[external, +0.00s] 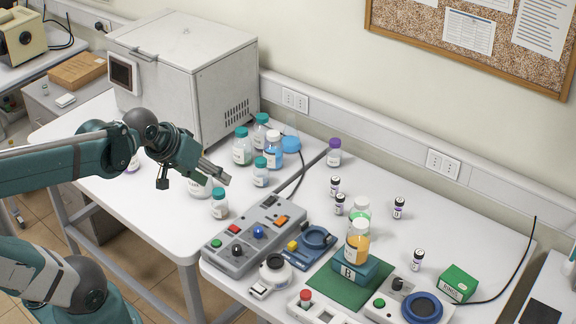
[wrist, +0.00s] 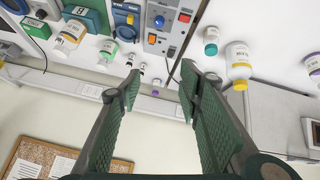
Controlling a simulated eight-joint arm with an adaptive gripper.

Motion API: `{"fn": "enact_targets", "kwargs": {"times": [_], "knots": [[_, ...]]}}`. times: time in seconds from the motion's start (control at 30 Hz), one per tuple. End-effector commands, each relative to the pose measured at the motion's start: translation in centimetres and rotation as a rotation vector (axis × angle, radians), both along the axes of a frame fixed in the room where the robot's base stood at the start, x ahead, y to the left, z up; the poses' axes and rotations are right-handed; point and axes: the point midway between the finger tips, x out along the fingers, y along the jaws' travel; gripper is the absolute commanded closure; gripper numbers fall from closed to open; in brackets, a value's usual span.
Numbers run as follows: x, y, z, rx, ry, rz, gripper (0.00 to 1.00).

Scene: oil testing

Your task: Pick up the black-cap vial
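In the wrist view, small vials (wrist: 143,67) show tiny beyond my fingertips; which one is which I cannot tell. My gripper (external: 219,176) is up in the air over the left table, left of all these vials. In the wrist view my gripper (wrist: 160,82) has its two green-padded fingers wide apart with nothing between them.
A grey control box (external: 254,235) with buttons lies between my gripper and the vials. Bottles with teal caps (external: 242,146) stand near the large white machine (external: 180,75). An orange-filled bottle (external: 357,245) stands on a teal block, and a purple-capped bottle (external: 334,152) is at the back.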

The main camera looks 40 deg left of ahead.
Motion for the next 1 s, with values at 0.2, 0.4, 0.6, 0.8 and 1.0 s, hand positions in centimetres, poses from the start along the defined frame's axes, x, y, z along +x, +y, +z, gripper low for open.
{"fn": "enact_targets", "kwargs": {"times": [0.2,0.4,0.6,0.8,1.0], "knots": [[3.7,-1.6,-1.7,-0.188,-0.017,0.154,0.64],[6.9,-2.9,-3.3,-0.369,-0.023,0.298,0.64],[10.1,-4.2,-4.9,-0.552,-0.02,0.44,0.64],[13.2,-5.4,-6.6,-0.738,-0.006,0.581,0.64],[16.1,-6.4,-8.6,-0.926,0.017,0.72,0.64]]}}
